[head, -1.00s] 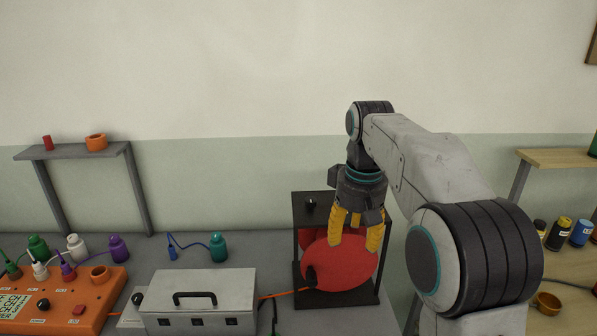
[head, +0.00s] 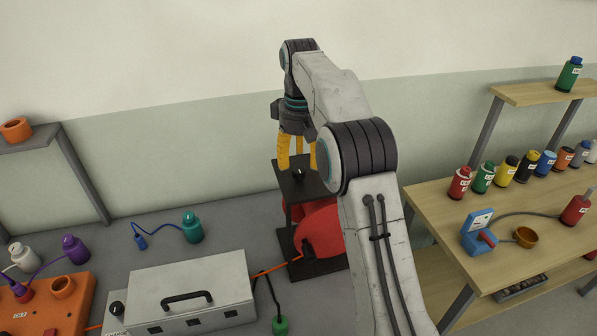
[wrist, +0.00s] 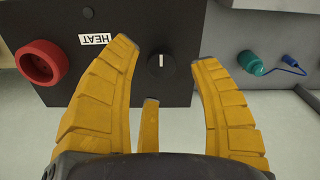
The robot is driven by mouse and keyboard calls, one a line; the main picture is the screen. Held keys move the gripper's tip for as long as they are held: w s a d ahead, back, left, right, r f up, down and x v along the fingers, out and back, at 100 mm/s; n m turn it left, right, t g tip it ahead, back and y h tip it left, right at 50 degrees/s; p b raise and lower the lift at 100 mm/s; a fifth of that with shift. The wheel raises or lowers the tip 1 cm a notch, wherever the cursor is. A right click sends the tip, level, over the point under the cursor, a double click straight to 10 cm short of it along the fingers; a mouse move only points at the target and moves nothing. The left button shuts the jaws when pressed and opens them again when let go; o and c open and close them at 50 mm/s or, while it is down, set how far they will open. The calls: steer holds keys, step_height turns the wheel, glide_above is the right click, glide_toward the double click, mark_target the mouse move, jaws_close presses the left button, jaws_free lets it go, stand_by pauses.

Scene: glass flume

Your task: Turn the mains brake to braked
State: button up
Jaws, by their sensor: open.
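The black stand (head: 332,187) with the red drum (head: 320,229) stands right of the grey metal box in the head view. On its top is a black round knob (head: 298,173) with a light mark, which I take for the mains brake. In the wrist view the knob (wrist: 161,64) has a white line upright in the picture. My gripper (head: 297,153) is above the stand's top, yellow fingers pointing down. In the wrist view my gripper (wrist: 164,58) is open, with the knob between its fingers in the picture. Contact cannot be told; nothing is held.
A grey box (head: 188,284) with a handle, an orange panel (head: 47,304) and a teal bottle (head: 192,227) are to the left. A wooden bench (head: 440,209) with several bottles is at right. The wrist view shows a red ring (wrist: 40,62) beside a HEAT label (wrist: 95,39).

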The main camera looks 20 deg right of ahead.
mark_target(300, 170)
steer(key=shift+f, duration=1.85)
steer(key=shift+c, duration=0.2)
steer(key=shift+f, duration=0.1)
jaws_close()
